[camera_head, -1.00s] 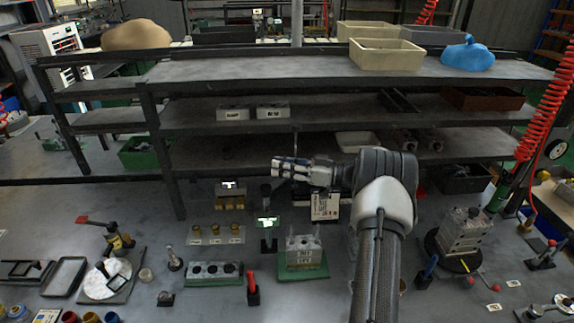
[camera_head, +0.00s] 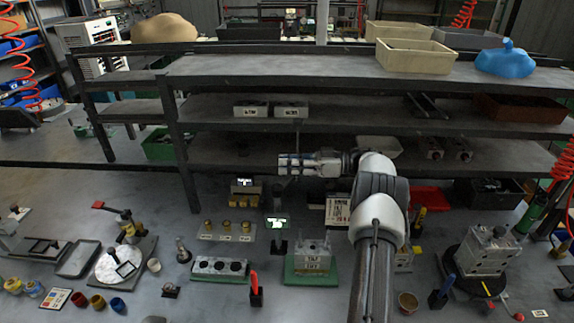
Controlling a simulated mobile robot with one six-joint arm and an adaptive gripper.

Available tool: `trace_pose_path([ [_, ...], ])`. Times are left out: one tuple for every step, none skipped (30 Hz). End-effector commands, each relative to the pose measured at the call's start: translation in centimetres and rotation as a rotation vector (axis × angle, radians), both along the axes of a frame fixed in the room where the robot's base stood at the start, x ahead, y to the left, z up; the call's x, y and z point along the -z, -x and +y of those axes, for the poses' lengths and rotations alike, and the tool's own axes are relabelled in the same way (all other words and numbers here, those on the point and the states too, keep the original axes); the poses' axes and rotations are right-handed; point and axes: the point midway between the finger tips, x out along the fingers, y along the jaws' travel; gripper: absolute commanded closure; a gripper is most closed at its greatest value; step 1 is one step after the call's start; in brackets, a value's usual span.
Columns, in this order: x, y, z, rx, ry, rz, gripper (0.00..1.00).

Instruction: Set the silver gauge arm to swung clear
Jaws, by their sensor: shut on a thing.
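My gripper (camera_head: 284,162) reaches left in front of the lower shelf, at the end of my arm. Its fingers look closed together, but what is between them is too small to make out. A thin upright rod (camera_head: 297,142) shows just above the fingers; I cannot tell whether it is the silver gauge arm or whether it touches my gripper. I cannot pick out the silver gauge arm with certainty. Below the gripper, a small lit display (camera_head: 277,222) stands on the bench, and a silver block on a green base (camera_head: 308,276) stands in front of it.
A dark rack (camera_head: 350,113) runs behind the gripper. A grey block with holes (camera_head: 220,268), a red-handled tool (camera_head: 254,283) and brass fittings on a plate (camera_head: 227,233) stand on the bench (camera_head: 210,300). A large silver valve block (camera_head: 490,250) stands at right.

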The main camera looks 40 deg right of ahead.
Motion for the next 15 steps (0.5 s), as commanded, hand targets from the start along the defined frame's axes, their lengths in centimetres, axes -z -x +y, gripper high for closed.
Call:
trace_pose_path([
  [0.04,-0.07,-0.06,0.004,0.001,0.000,1.00],
  [0.04,-0.07,-0.06,0.004,0.001,0.000,1.00],
  [0.04,-0.08,-0.06,0.004,0.001,0.000,1.00],
  [0.03,-0.07,-0.05,0.004,0.001,0.000,1.00],
  [0.03,-0.07,-0.05,0.004,0.001,0.000,1.00],
  [0.03,-0.07,-0.04,0.004,0.001,0.000,0.81],
  [0.03,-0.07,-0.04,0.004,0.001,0.000,0.79],
  [0.03,-0.07,-0.04,0.003,0.001,0.000,0.77],
  [0.02,-0.07,-0.02,0.003,0.001,0.000,0.74],
  [0.02,-0.06,-0.02,0.003,0.001,0.000,0.72],
  [0.02,-0.06,-0.02,0.002,0.001,-0.001,0.70],
  [0.01,-0.05,-0.01,0.002,0.001,-0.001,0.68],
  [0.01,-0.05,-0.01,0.002,0.001,-0.001,0.66],
  [0.01,-0.05,0.00,0.002,0.001,-0.001,0.64],
  [0.01,-0.05,0.00,0.001,0.001,-0.001,0.61],
])
